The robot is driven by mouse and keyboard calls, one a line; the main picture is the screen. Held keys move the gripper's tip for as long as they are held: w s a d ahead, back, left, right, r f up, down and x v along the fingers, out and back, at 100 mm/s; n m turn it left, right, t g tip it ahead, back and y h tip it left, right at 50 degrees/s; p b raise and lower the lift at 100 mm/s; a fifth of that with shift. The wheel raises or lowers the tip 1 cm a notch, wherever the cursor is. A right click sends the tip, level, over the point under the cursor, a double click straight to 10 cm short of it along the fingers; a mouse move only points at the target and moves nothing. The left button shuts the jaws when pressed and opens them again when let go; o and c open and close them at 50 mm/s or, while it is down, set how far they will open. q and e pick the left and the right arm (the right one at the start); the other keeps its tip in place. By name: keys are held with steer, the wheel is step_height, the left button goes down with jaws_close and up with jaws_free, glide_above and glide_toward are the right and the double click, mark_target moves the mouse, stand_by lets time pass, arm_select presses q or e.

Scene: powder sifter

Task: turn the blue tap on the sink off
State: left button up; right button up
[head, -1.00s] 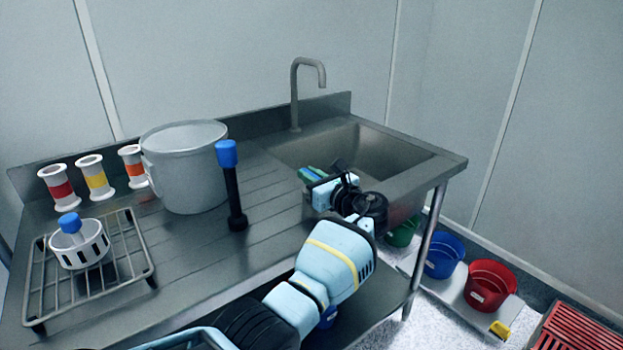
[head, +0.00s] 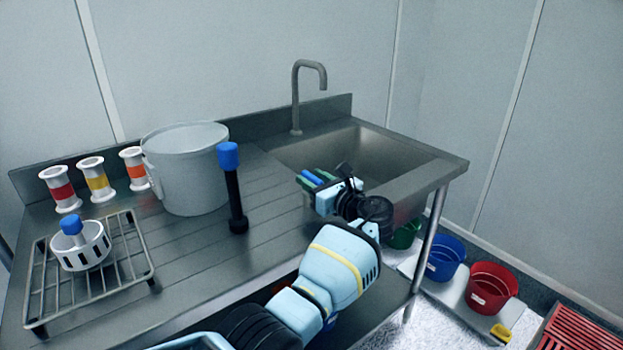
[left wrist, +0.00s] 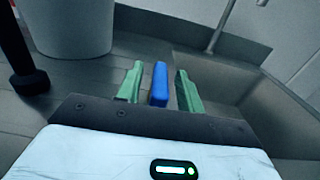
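The blue tap handle is a small upright blue bar (left wrist: 159,83) between the two green fingers of my left gripper in the left wrist view. My left gripper (left wrist: 158,88) is open, with a visible gap on each side of the bar. In the head view the left gripper (head: 312,181) is at the front left of the sink (head: 345,150), and a bit of blue (head: 312,178) shows between its fingers. The grey spout (head: 296,95) rises at the back of the sink. My right gripper is not in view.
A grey pot (head: 190,175) and a blue-topped black tool (head: 233,190) stand on the drainboard left of the gripper. A wire rack (head: 130,255) holds a white slotted cup (head: 82,248). Several striped spools stand behind it. Blue (head: 446,257) and red (head: 490,285) buckets are below right.

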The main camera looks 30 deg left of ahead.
arm_select(q)
steer(key=v, duration=0.7)
stand_by(0.5)
